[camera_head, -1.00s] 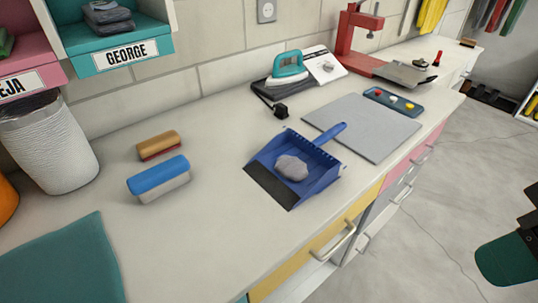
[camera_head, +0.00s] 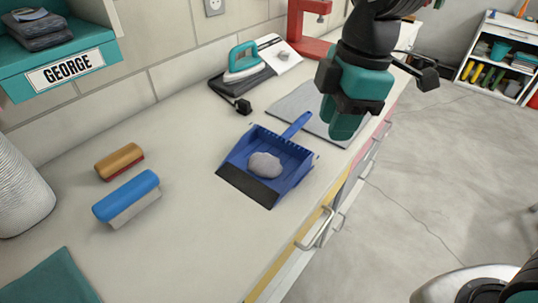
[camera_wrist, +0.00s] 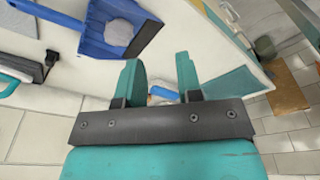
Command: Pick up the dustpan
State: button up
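The blue dustpan (camera_head: 287,178) lies on the counter with a grey lump (camera_head: 265,165) in its pan. Its black lip faces the lower left and its blue handle (camera_head: 297,125) points to the upper right. My gripper (camera_head: 340,122) hangs above the counter, right of the handle in the head view and apart from it. In the wrist view the teal fingers (camera_wrist: 160,76) are spread and empty. The dustpan (camera_wrist: 97,30) shows at the upper left there, beyond the fingers, with its handle partly out of frame.
A blue brush (camera_head: 127,196) and a tan brush (camera_head: 119,162) lie left of the dustpan. A teal iron (camera_head: 244,62), a grey board (camera_head: 292,98) and a red stand (camera_head: 301,30) are behind it. Drawer handles (camera_head: 316,230) stick out from the counter front.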

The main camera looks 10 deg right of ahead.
aim_at(302, 164)
jog(key=w+a+f+n+h, duration=0.2)
jog(key=w+n, duration=0.5)
jog(key=n, duration=0.2)
jog(key=f, duration=0.5)
jog(key=f+p, duration=0.1)
jog(key=f, duration=0.4)
jog(key=shift+w+f, duration=0.2)
jog(key=shift+f, duration=0.15)
jog(key=shift+w+a+f+p, duration=0.1)
jog(key=shift+f+p, duration=0.65)
jog(key=shift+f, duration=2.3)
grip_shut()
